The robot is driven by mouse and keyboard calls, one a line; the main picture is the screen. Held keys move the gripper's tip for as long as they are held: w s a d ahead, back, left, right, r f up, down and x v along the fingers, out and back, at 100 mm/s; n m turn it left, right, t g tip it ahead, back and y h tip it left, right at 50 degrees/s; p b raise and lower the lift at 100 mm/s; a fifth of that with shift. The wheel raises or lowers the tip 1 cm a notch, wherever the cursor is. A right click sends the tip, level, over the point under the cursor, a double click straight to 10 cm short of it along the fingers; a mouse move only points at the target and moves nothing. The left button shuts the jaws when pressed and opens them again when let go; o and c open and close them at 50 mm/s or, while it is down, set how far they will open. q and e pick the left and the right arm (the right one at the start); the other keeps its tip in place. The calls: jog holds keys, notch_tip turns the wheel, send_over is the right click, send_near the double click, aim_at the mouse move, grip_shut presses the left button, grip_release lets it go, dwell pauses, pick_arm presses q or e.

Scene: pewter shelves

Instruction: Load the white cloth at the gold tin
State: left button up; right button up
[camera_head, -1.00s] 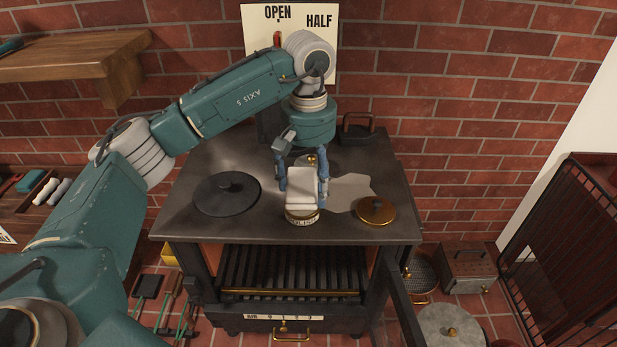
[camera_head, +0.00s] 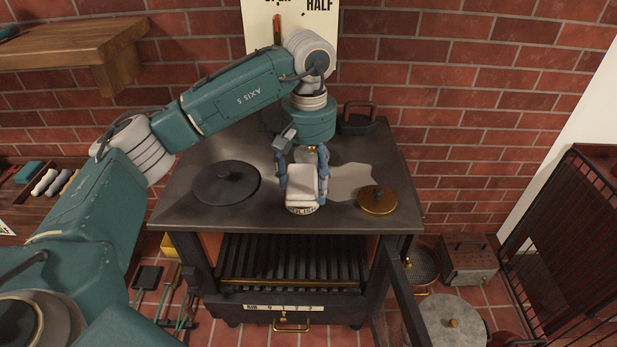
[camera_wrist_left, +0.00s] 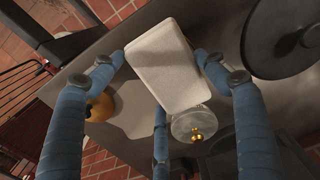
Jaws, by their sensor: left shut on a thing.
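The white cloth (camera_head: 302,184) is a pale, thick folded pad. My left gripper (camera_head: 303,178) is shut on it, with blue fingers on both sides, above the middle of the stove top. The cloth also shows between the fingers in the left wrist view (camera_wrist_left: 170,68). Directly below it in the head view is a small round tin with a lettered front (camera_head: 303,210), apparently the gold tin. The cloth covers its top, and I cannot tell whether they touch. The tin is hidden in the wrist view. My right gripper is not in view.
The dark stove top (camera_head: 180,208) carries a black lid (camera_head: 226,183) at left, a brass lid (camera_head: 377,200) at right, a pale knobbed lid behind (camera_wrist_left: 193,124) and a black handled pan (camera_head: 358,122) at the back. An open oven door (camera_head: 398,300) stands at front right.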

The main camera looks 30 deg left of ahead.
aim_at(308, 180)
pick_arm(q)
jog(key=shift+f+b, duration=0.5)
jog(key=shift+f, duration=0.1)
dwell(1.5)
jog(key=shift+r, duration=0.1)
jog(key=shift+r+p, duration=2.15)
jog(key=shift+r, duration=1.35)
jog(key=shift+f, duration=0.1)
